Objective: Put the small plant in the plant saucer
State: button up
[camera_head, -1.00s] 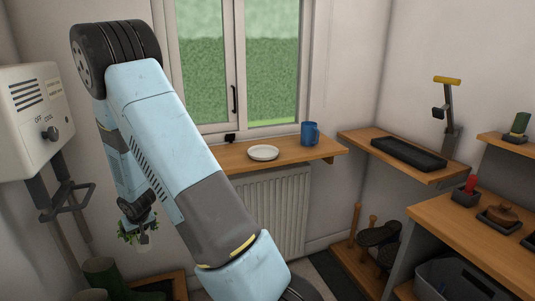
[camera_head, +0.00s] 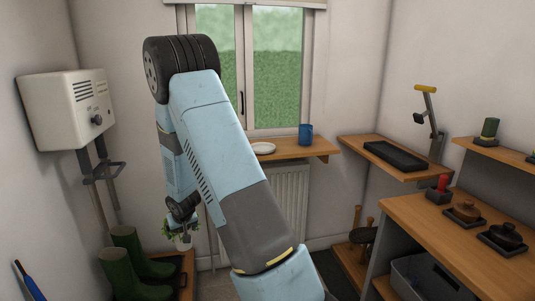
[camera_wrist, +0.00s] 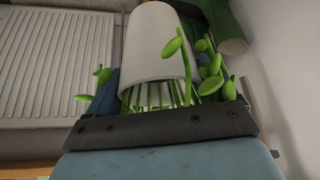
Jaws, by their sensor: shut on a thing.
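The small plant is a white pot with green leaves (camera_head: 183,243); in the wrist view its pot (camera_wrist: 158,45) fills the upper middle, with stems and round leaves towards my gripper. My gripper (camera_head: 182,222) is shut on the plant and holds it in the air, low at the left, above the boot area. My fingers are mostly hidden by leaves in the wrist view. The plant saucer (camera_head: 264,148), a shallow white dish, lies on the wooden window shelf, partly behind my arm. The plant is apart from it, lower and to the left.
A blue mug (camera_head: 305,134) stands right of the saucer on the window shelf (camera_head: 318,150). A radiator (camera_head: 291,195) is below. Green boots (camera_head: 133,262) stand at lower left, under a wall heater (camera_head: 70,108).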

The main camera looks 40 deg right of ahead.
aim_at(262, 149)
jog(key=z, duration=0.05)
jog(key=k, duration=0.6)
jog(key=u, duration=2.75)
jog(key=i, duration=0.1)
jog(key=z, duration=3.6)
jog(key=i, duration=1)
jog(key=u, duration=0.1)
